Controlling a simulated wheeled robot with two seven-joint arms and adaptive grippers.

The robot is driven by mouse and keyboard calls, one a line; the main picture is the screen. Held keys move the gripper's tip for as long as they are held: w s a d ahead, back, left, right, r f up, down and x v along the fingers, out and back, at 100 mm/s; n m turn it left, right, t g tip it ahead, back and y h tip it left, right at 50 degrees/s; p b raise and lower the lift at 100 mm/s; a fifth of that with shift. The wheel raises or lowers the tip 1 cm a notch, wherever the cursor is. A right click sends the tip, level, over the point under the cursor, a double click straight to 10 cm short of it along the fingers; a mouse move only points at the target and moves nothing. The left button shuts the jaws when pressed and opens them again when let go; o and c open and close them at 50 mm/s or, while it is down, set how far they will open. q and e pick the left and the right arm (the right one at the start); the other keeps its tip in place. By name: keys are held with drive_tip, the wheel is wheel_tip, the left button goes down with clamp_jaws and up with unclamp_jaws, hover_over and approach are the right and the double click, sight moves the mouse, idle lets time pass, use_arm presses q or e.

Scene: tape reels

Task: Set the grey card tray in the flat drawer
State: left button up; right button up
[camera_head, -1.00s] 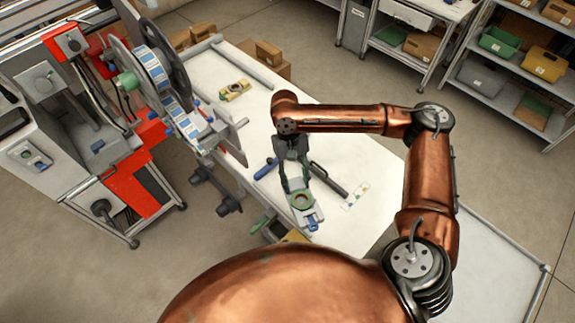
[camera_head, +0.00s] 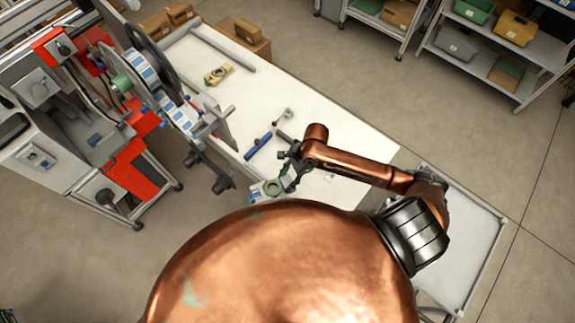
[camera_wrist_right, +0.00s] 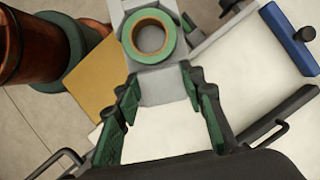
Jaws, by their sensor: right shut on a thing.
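A grey card tray (camera_wrist_right: 158,88) lies between the fingers of my right gripper (camera_wrist_right: 160,100) in the right wrist view. It carries a green tape roll (camera_wrist_right: 149,36) with a light core. In the head view my right gripper (camera_head: 287,180) is at the front edge of the white table, beside the grey tray with the green roll (camera_head: 272,187). It is shut on the tray. I cannot clearly make out the flat drawer; a flat tan surface (camera_wrist_right: 108,75) shows left of the tray in the wrist view. My left gripper is not in view.
A blue-handled tool (camera_head: 258,146) and a dark bar (camera_wrist_right: 270,117) lie on the white table (camera_head: 330,125). A yellow piece with a ring (camera_head: 218,75) is farther back. A labelling machine with a reel (camera_head: 140,70) stands left. The table's right half is mostly clear.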

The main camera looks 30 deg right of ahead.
drive_tip(key=w+d+f+m, duration=0.1)
drive_tip(key=w+d+f, duration=0.2)
drive_tip(key=w+d+f+m+t+p, duration=0.1)
drive_tip(key=w+d+f, duration=0.2)
drive_tip(key=d, duration=0.1)
drive_tip(key=w+d+f+m+p, duration=0.1)
drive_tip(key=w+d+f+m, duration=0.1)
drive_tip(key=d+f, duration=0.1)
drive_tip(key=shift+w+d+f+t, duration=0.15)
drive_tip(key=shift+w+d+t, duration=0.15)
drive_tip(key=shift+w+d, duration=0.1)
drive_tip(key=shift+w+d+f, duration=0.25)
drive_tip(key=shift+w+f, duration=0.05)
drive_tip(key=shift+f, duration=1.75)
drive_tip(key=o, duration=1.3)
drive_tip(key=shift+f, duration=0.1)
drive_tip(key=shift+h, duration=0.3)
